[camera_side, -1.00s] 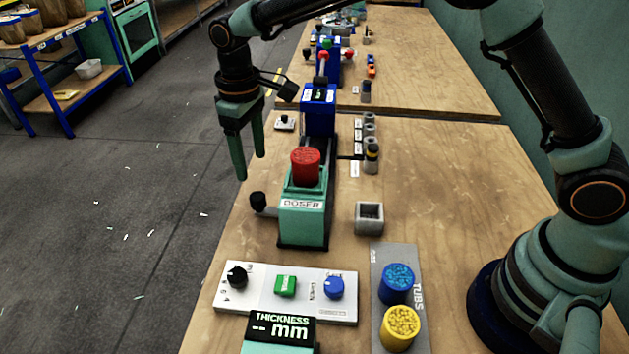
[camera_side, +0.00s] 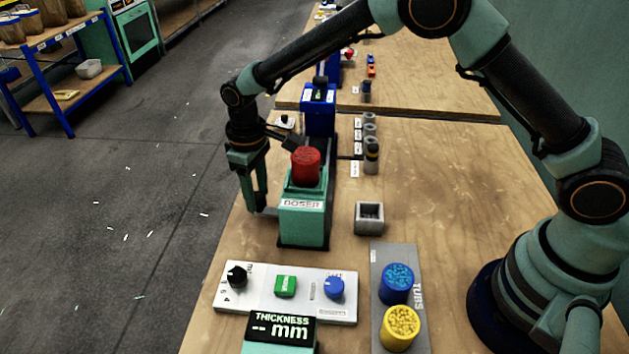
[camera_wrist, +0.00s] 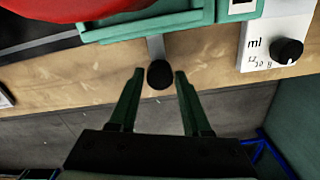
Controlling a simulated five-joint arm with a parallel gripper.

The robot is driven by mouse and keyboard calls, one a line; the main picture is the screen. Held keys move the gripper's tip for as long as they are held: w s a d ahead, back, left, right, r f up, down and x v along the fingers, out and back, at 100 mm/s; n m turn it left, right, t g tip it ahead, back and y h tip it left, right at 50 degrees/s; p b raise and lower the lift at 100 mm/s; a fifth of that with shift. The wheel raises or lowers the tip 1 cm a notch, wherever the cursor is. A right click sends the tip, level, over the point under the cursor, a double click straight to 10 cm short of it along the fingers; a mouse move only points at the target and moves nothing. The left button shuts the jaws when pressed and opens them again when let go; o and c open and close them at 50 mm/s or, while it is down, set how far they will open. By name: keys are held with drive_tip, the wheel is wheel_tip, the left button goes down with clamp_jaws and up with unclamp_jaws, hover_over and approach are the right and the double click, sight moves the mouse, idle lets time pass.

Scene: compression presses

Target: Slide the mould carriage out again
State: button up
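My gripper (camera_side: 256,208) is low at the left side of the green doser (camera_side: 302,222), fingers pointing down. In the wrist view my gripper (camera_wrist: 160,73) is open, with a black round knob (camera_wrist: 159,75) between the fingertips and gaps on both sides. The knob sits on a short grey arm (camera_wrist: 155,47) from the doser; in the side view the fingers hide it. A dark rail (camera_side: 329,180) runs from the doser to the blue press (camera_side: 319,115). I cannot clearly make out the mould carriage.
A red tub (camera_side: 305,166) stands on the doser. A white control panel (camera_side: 310,287) and the thickness display (camera_side: 280,328) are in front. A grey square cup (camera_side: 369,217) and the tubs board (camera_side: 380,262) with blue and yellow tubs are to the right.

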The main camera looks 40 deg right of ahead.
clamp_jaws()
idle(1.2)
